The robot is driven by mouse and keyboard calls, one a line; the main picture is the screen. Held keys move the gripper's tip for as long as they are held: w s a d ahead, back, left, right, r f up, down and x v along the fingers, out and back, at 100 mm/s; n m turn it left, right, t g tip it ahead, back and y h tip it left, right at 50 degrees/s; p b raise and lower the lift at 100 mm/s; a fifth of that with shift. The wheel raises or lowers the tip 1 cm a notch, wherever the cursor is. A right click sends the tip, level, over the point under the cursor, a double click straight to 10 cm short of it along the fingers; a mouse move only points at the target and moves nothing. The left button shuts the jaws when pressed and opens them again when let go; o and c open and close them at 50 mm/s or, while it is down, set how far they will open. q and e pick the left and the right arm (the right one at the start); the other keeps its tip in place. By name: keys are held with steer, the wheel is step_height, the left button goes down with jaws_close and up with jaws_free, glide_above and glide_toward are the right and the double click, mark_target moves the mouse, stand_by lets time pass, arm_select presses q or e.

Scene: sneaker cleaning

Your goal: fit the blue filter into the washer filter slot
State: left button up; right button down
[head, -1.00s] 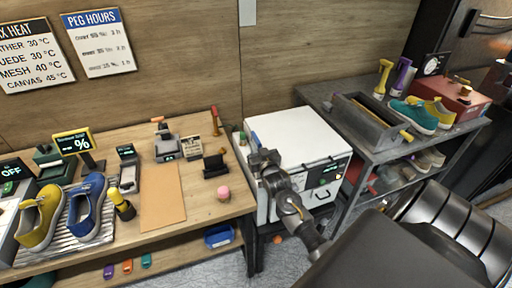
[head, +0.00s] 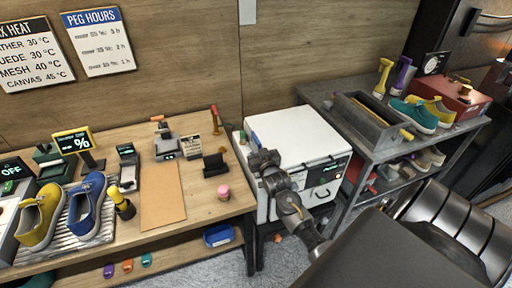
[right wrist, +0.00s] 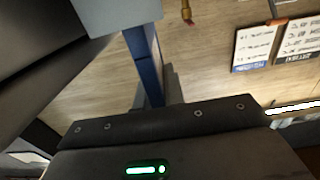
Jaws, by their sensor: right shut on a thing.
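My right gripper (head: 262,160) is at the left part of the white washer's (head: 296,138) front, where my own arm covers part of that front. In the right wrist view a narrow blue piece, which I take for the blue filter (right wrist: 148,70), stands out from my right gripper, which is shut on it. A pale grey block (right wrist: 115,12) overlaps its far end. The filter slot cannot be made out, and I cannot tell whether the filter touches the washer. My left gripper is out of view.
A wooden table (head: 235,205) with shoes and small devices stands to the left. A grey metal shelf unit (head: 375,150) with a tray and sneakers stands close on the right.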

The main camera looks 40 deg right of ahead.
steer(key=shift+f+b, duration=0.9)
steer(key=shift+f, duration=0.4)
steer(key=c, duration=1.4)
jaws_free()
steer(key=shift+a+f, duration=0.1)
steer(key=shift+s+a+f, duration=0.2)
steer(key=shift+s+f, duration=0.05)
steer(key=shift+s, duration=0.2)
steer(key=b+v, duration=0.2)
steer(key=v, duration=0.7)
steer(key=shift+s+r+b, duration=0.3)
steer(key=shift+s+r, duration=0.1)
steer(key=shift+r, duration=0.05)
